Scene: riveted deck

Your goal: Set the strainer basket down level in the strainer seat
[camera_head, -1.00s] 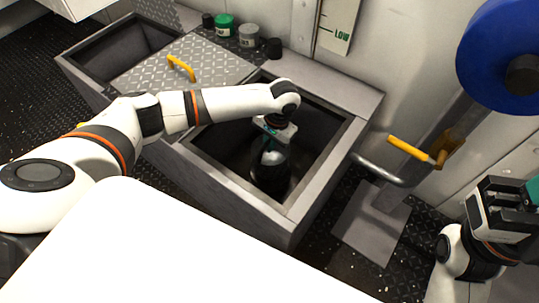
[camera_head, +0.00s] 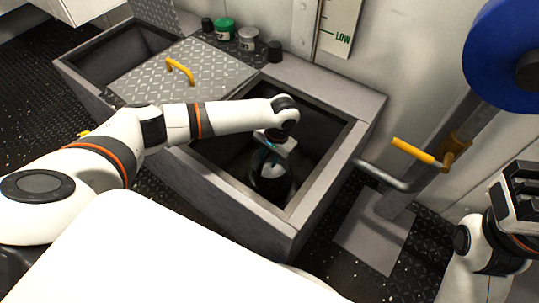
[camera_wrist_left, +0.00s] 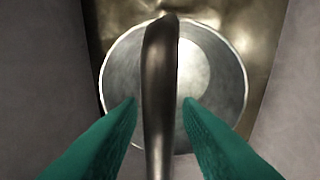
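The strainer basket (camera_head: 270,169) is a pale metal, round vessel down inside the open well; its round inside (camera_wrist_left: 215,80) shows in the left wrist view. Its dark arched handle (camera_wrist_left: 160,100) runs between the green fingers of my left gripper (camera_head: 272,147).
A tread-plate cover with a yellow handle (camera_head: 180,70) lies to the left. Small jars, one green (camera_head: 224,28), stand behind. A yellow-gripped lever (camera_head: 412,150) and blue wheel (camera_head: 505,60) are at the right.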

